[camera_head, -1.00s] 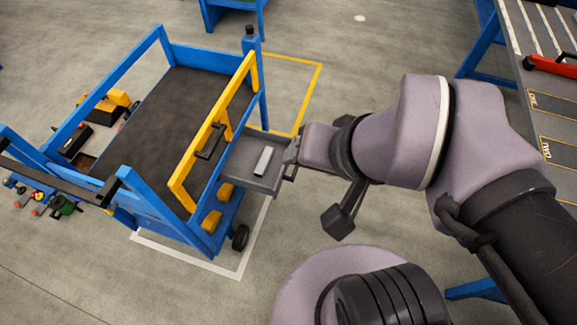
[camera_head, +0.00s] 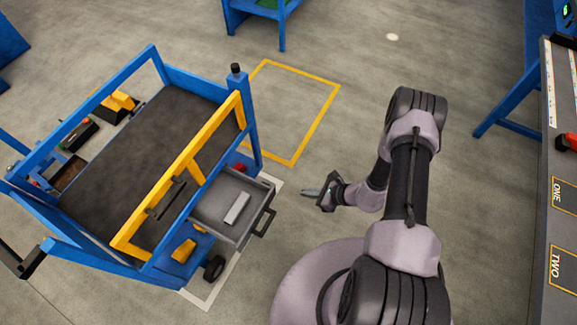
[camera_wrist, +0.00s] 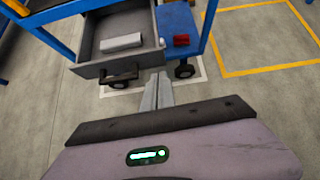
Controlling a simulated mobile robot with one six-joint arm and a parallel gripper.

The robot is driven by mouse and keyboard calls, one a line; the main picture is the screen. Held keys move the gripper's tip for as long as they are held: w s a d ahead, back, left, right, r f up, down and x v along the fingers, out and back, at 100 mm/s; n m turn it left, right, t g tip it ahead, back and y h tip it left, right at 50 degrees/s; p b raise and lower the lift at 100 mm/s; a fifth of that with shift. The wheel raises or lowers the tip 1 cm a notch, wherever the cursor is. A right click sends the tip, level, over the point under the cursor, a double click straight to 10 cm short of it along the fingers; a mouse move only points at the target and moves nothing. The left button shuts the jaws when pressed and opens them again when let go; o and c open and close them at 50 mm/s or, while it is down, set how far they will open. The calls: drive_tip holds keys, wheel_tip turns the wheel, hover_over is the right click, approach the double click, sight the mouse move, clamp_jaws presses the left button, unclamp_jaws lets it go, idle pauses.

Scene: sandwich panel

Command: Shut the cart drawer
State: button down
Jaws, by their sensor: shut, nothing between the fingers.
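The grey cart drawer (camera_head: 226,232) sticks out of the right side of the blue cart (camera_head: 257,140), with a light grey block (camera_head: 237,207) lying inside. Its dark handle (camera_head: 265,223) is on the front face. In the wrist view the open drawer (camera_wrist: 88,69) is ahead at the upper left, its handle (camera_wrist: 119,80) just left of the fingertips. My gripper (camera_head: 303,192) is shut and empty, to the right of the drawer front and apart from it in the head view. The fingers (camera_wrist: 156,80) show together in the wrist view.
A yellow rail (camera_head: 180,180) runs along the cart's side above the drawer. Yellow blocks (camera_head: 183,250) and a red item (camera_wrist: 181,40) sit on the lower shelf. A grey table (camera_head: 560,220) stands far right. Open floor lies between.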

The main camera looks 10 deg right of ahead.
wheel_tip(320, 180, down, 2)
drive_tip(key=f, duration=0.1)
drive_tip(key=b, duration=0.5)
approach(273, 191)
drive_tip(key=shift+m, duration=0.3)
drive_tip(key=x, duration=0.5)
drive_tip(key=shift+f, duration=0.6)
drive_tip(key=shift+w+a+r, duration=0.1)
drive_tip(key=shift+w+a, duration=0.15)
